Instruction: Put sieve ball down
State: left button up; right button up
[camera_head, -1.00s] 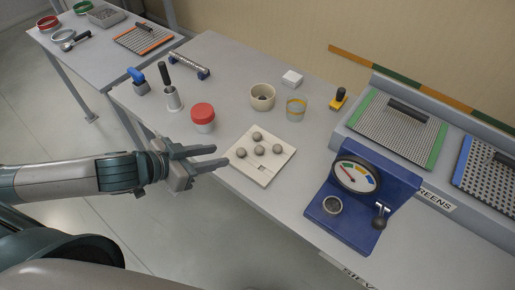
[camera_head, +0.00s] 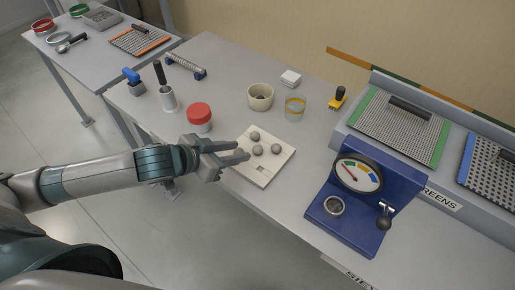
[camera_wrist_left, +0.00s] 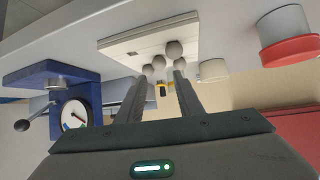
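Several grey sieve balls sit on the square white tray (camera_head: 262,181). In the head view, one ball (camera_head: 254,135) is at the back, one (camera_head: 257,150) in the middle and one (camera_head: 275,149) at the right. My left gripper (camera_head: 243,150) is at the tray's left edge, and its fingers seem to cover another ball there. The nearest ball (camera_wrist_left: 174,49) shows just beyond the fingertips, on the white tray (camera_wrist_left: 125,45). My right gripper is not in view.
A red-lidded jar (camera_head: 199,116) stands close behind my left gripper. A cream cup (camera_head: 260,98), a glass (camera_head: 295,108) and a white block (camera_head: 290,78) stand behind the tray. The blue gauge unit (camera_head: 362,195) is at the right. Bare table lies between tray and gauge.

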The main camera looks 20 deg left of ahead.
aim_at(255, 149)
pick_arm(q)
jog(key=shift+x, duration=1.45)
jog(key=shift+p, duration=0.3)
jog(key=shift+w+d+f+p, duration=0.3)
jog(key=shift+w+f+p, duration=0.05)
jog(key=shift+p, duration=0.05)
jog(key=p+x, duration=0.1)
jog(key=x, duration=0.2)
jog(key=shift+w+d+f, duration=0.2)
jog(key=shift+w+f, duration=0.1)
jog(key=shift+f, duration=0.15)
grip_shut()
jog(key=shift+r, duration=0.15)
